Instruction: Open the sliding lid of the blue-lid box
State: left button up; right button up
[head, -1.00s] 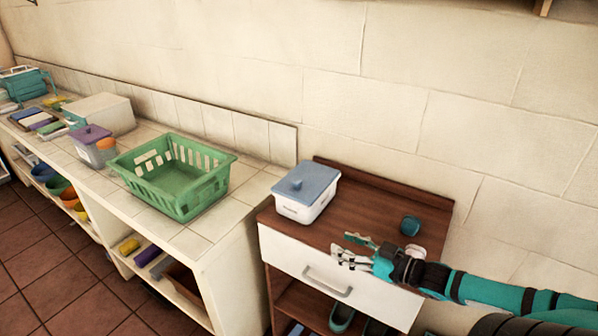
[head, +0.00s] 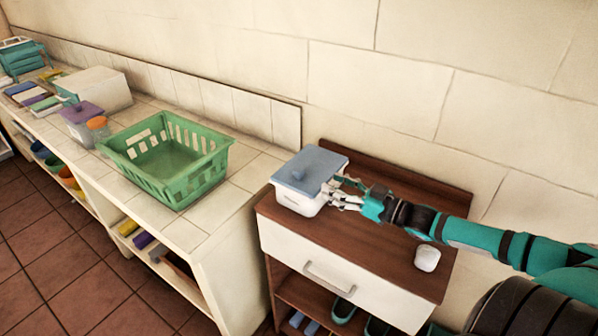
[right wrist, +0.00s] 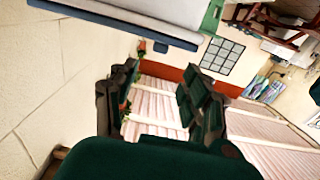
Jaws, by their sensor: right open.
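The white box (head: 290,200) with a blue lid (head: 311,168) stands on the brown wooden cabinet top. The lid covers the box and has a small raised knob. My right gripper (head: 338,190) is open at the right side of the box, its fingertips by the lid's right edge. I cannot tell whether they touch it. In the right wrist view my open right gripper (right wrist: 160,100) has nothing between its fingers, and a blue-grey edge, apparently the lid (right wrist: 115,22), crosses the top. My left gripper is not in view.
The cabinet (head: 408,208) has a raised back edge and a drawer with a handle (head: 330,280). A small white item (head: 427,258) lies near its front right. A green basket (head: 165,172) stands on the tiled counter to the left, with a purple-lid container (head: 82,120) beyond.

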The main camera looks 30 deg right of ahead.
aim_at(303, 171)
jog(key=x, duration=0.4)
jog(key=shift+w+a+r, duration=0.1)
jog(key=shift+w, duration=0.25)
jog(key=x, duration=0.5)
jog(key=shift+w+p, duration=0.2)
jog(key=shift+p, duration=0.2)
jog(key=shift+w+a, duration=0.35)
jog(key=shift+w, duration=0.25)
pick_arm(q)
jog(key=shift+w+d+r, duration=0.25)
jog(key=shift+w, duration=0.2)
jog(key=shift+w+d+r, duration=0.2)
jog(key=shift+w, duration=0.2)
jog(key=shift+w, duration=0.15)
pick_arm(e)
grip_shut()
